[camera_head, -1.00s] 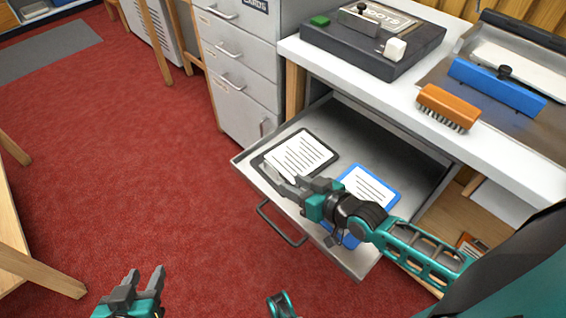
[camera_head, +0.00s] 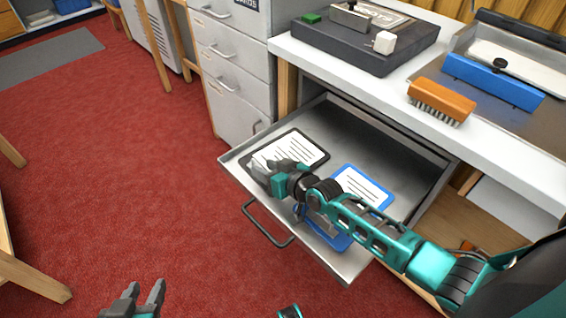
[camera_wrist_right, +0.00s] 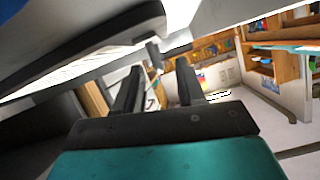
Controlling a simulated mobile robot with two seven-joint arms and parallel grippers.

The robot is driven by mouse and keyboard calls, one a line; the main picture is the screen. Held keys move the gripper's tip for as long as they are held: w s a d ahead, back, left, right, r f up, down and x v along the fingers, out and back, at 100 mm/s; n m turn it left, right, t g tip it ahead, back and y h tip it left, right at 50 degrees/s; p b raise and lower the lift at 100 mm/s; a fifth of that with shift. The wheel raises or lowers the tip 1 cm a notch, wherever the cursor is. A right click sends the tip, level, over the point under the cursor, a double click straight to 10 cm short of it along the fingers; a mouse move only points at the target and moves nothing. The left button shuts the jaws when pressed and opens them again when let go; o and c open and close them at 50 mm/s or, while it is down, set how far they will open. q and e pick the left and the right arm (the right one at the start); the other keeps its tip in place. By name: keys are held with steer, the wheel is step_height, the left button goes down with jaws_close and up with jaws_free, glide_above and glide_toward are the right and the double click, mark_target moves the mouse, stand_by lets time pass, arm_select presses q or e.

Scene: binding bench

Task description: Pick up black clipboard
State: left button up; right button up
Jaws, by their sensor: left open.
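The black clipboard (camera_head: 312,147) with white paper lies in the open drawer, at its left end. My right gripper (camera_head: 270,165) is at the clipboard's near left part and covers some of it in the head view. In the right wrist view the two fingers of my right gripper (camera_wrist_right: 158,88) stand apart. A dark edge with white beside it fills the upper left there; I cannot tell whether it touches the gripper. My left gripper (camera_head: 146,287) is open and empty over the red floor at the bottom of the head view.
A blue clipboard (camera_head: 362,184) lies right of the black one, partly under my right arm. The metal drawer (camera_head: 385,160) has raised walls and a front handle (camera_head: 262,228). The bench top (camera_head: 395,95) overhangs it, with a brush (camera_head: 441,100) near the edge. Open carpet (camera_head: 130,170) lies left.

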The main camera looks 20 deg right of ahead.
steer(key=shift+w+a+f, duration=0.1)
steer(key=shift+w+f, duration=0.05)
steer(key=shift+w, duration=0.15)
steer(key=shift+c, duration=0.3)
jaws_close()
